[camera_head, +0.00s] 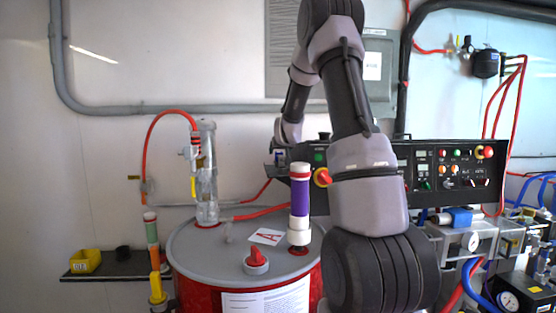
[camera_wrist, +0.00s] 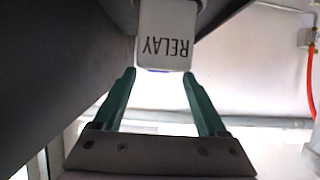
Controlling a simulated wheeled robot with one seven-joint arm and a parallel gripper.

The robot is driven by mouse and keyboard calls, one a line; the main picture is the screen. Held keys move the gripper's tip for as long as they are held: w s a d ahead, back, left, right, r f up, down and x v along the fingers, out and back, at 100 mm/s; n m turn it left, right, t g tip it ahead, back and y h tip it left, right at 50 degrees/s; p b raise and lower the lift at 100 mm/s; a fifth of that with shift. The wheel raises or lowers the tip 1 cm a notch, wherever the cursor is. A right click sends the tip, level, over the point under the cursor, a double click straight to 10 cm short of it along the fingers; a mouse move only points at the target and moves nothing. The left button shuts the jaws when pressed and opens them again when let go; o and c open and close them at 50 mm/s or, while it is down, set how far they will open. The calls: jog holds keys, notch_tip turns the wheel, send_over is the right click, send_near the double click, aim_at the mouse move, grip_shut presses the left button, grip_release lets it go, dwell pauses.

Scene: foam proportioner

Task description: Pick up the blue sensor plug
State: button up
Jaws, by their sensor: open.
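My gripper (camera_wrist: 159,76) shows in the wrist view with its two green fingers apart and nothing clearly held between them. A white block marked RELAY (camera_wrist: 166,38), upside down in this view, is just beyond the fingertips. A thin bluish edge shows along its lower side; I cannot tell whether this belongs to the blue sensor plug. I cannot make out the plug for certain in either view. In the head view my arm reaches up and over towards the black control panel (camera_head: 421,154), and my gripper cannot be made out there.
A red drum (camera_head: 195,293) with a grey lid stands in front, carrying a clear cylinder (camera_head: 207,185) and a purple-banded tube (camera_head: 299,197). A black shelf (camera_head: 118,267) at left holds a yellow bin (camera_head: 85,261). Hoses and gauges crowd the right. Dark surfaces close in around the block in the wrist view.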

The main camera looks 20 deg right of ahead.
aim_at(279, 154)
jog(key=x, duration=0.6)
jog(key=shift+s+f, duration=0.15)
jog(key=shift+f, duration=0.1)
grip_shut()
